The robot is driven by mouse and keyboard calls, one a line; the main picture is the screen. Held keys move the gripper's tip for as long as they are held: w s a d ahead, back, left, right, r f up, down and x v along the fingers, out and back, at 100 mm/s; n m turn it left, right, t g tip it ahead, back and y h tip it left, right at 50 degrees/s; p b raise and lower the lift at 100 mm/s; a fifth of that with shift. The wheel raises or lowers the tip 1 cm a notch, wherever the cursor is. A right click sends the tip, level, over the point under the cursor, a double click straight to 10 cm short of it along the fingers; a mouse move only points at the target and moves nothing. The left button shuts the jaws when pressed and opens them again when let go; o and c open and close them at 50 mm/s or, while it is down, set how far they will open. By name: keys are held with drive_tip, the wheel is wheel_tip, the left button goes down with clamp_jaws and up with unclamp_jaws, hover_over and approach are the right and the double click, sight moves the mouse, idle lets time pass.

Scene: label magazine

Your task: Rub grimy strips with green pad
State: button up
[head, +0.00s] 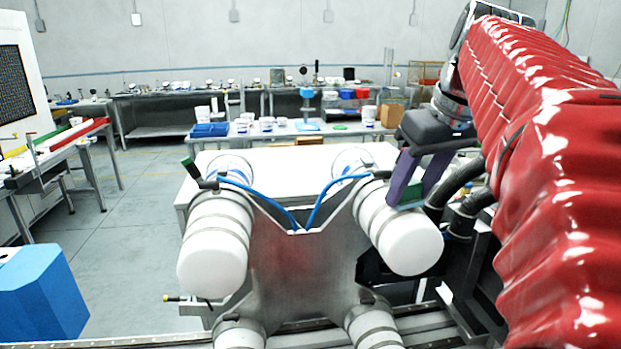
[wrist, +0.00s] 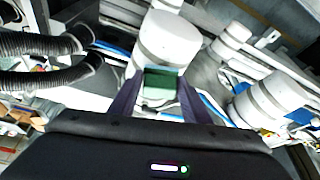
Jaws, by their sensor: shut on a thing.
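My gripper (head: 405,190) is at the right of the head view, with its purple fingers pointing down. It is shut on the green pad (head: 409,204), which shows as a small dark green edge between the fingertips. In the wrist view my gripper (wrist: 160,98) holds the green pad (wrist: 160,84) in front of a white cylinder, which looks like part of my own body. I cannot tell from these views whether the pad touches anything. I cannot make out any grimy strips in either view.
A white table (head: 285,160) stands just ahead, its top mostly bare. Behind it a bench carries blue trays (head: 210,130), white tubs (head: 369,113) and a cardboard box (head: 391,115). A blue box (head: 42,292) stands at lower left. Open floor (head: 130,200) lies between.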

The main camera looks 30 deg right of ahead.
idle(0.3)
drive_tip(key=shift+s+a+f, duration=0.1)
drive_tip(key=shift+s+a, duration=0.15)
drive_tip(key=shift+s, duration=0.65)
drive_tip(key=shift+s+a, duration=0.25)
drive_tip(key=shift+s, duration=0.6)
drive_tip(key=shift+r, duration=3)
wheel_tip(320, 180, up, 3)
